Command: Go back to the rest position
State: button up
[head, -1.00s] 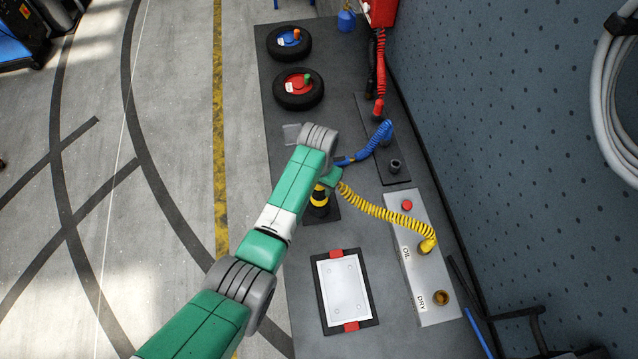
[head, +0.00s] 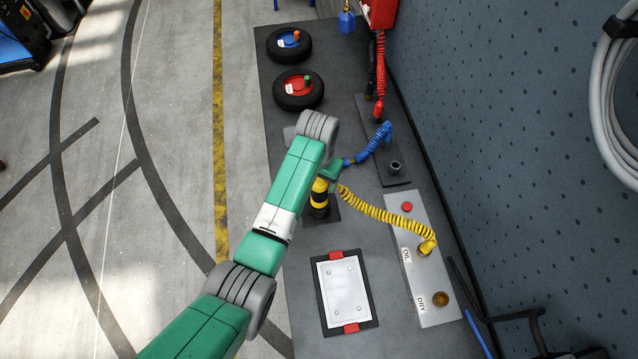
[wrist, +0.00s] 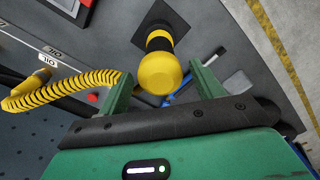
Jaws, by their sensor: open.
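My gripper shows in the wrist view (wrist: 160,73) with its two green fingers spread apart. A yellow-and-black upright post with a rounded yellow top (wrist: 160,72) shows between and beyond the fingers, and I see no finger touching it. In the head view the post (head: 319,198) stands on a dark base plate, just below my wrist in the picture. There my arm hides most of the gripper. A yellow coiled hose (head: 375,212) runs from the OIL fitting to beside the post; its near end is hidden behind a finger in the wrist view.
A blue coiled hose (head: 372,146) ends close to my gripper. A grey OIL/DRY panel (head: 415,275), a white plate in a black-and-red frame (head: 344,288) and two wheels (head: 298,90) (head: 289,43) are on the bench. The blue perforated wall (head: 500,130) borders the right. Open floor lies left.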

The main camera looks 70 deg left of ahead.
jog(key=shift+r, duration=1.5)
jog(key=w+d+r+m+t+y, duration=0.35)
jog(key=w+d+r+t, duration=0.35)
jog(key=w+d+r, duration=1)
jog(key=w+d+r+m+t+h, duration=0.1)
jog(key=w+d+r+t, duration=0.15)
jog(key=d+r, duration=0.45)
jog(key=w+d+r+m+t+h, duration=0.1)
jog(key=w+d+r+m+t, duration=0.1)
jog(key=d+r+t, duration=0.35)
jog(key=s+d+r+m+t+h, duration=0.1)
jog(key=s+d+r, duration=0.2)
jog(key=d+r, duration=0.3)
jog(key=s+d+r+t+h, duration=0.1)
jog(key=s+d+r, duration=0.1)
jog(key=d+r, duration=0.45)
jog(key=s+r+t+p, duration=0.2)
jog(key=s+r+t, duration=0.2)
jog(key=r, duration=0.7)
jog(key=s+r+t+p, duration=0.2)
jog(key=s+r, duration=0.4)
jog(key=r, duration=0.6)
jog(key=shift+d+t+y, duration=0.2)
jog(key=shift+t+y, duration=0.15)
jog(key=shift+t, duration=0.55)
